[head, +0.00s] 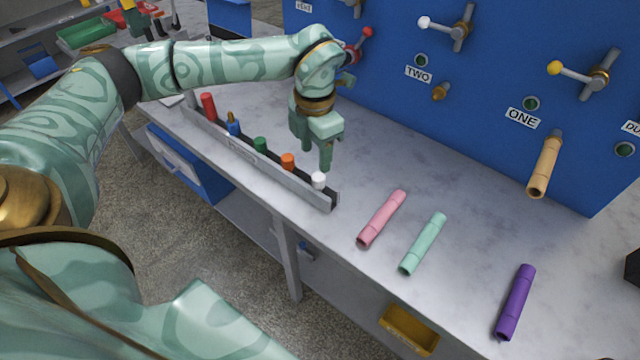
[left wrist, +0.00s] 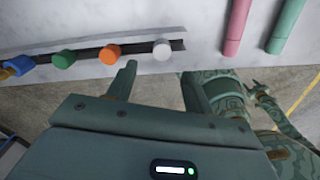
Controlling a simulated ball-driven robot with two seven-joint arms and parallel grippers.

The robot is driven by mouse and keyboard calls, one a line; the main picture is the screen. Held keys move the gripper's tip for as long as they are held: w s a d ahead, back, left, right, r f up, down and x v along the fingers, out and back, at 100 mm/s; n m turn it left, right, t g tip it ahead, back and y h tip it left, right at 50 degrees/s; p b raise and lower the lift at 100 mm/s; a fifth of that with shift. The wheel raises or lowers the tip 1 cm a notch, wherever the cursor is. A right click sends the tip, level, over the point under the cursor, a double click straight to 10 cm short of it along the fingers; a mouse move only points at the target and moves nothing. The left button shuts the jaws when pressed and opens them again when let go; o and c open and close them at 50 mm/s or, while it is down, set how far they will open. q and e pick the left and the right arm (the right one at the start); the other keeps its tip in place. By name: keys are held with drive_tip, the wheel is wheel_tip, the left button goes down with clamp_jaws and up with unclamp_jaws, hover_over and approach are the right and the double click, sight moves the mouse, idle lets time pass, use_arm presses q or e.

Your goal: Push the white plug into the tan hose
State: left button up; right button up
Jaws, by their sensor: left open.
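The white plug (head: 318,180) sits at the near right end of a grey rack, and it also shows in the left wrist view (left wrist: 162,49). The tan hose (head: 545,164) hangs from the blue panel under the label ONE, its open end facing down. My left gripper (head: 326,165) is above the rack's near end, close to the white plug, with its fingers pointing down. In the left wrist view its two fingers (left wrist: 158,82) are apart with nothing between them, and the plug lies just beyond the gap. My right gripper is not in view.
The rack (head: 240,153) also holds red, blue, green and orange plugs. Pink (head: 381,219), mint (head: 423,244) and purple (head: 515,303) hoses lie on the table (head: 450,290). The blue panel (head: 400,110) with valves stands behind. The table between rack and panel is clear.

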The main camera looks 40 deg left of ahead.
sight(318, 177)
use_arm(q)
drive_tip(key=f+b, duration=0.1)
drive_tip(key=f, duration=0.2)
drive_tip(key=f+b, duration=0.1)
drive_tip(key=f, duration=0.2)
drive_tip(key=shift+w+d+f, duration=0.15)
drive_tip(key=shift+w+f, duration=0.05)
drive_tip(key=shift+f, duration=0.2)
drive_tip(key=shift+r, duration=0.1)
drive_tip(key=c, duration=1.1)
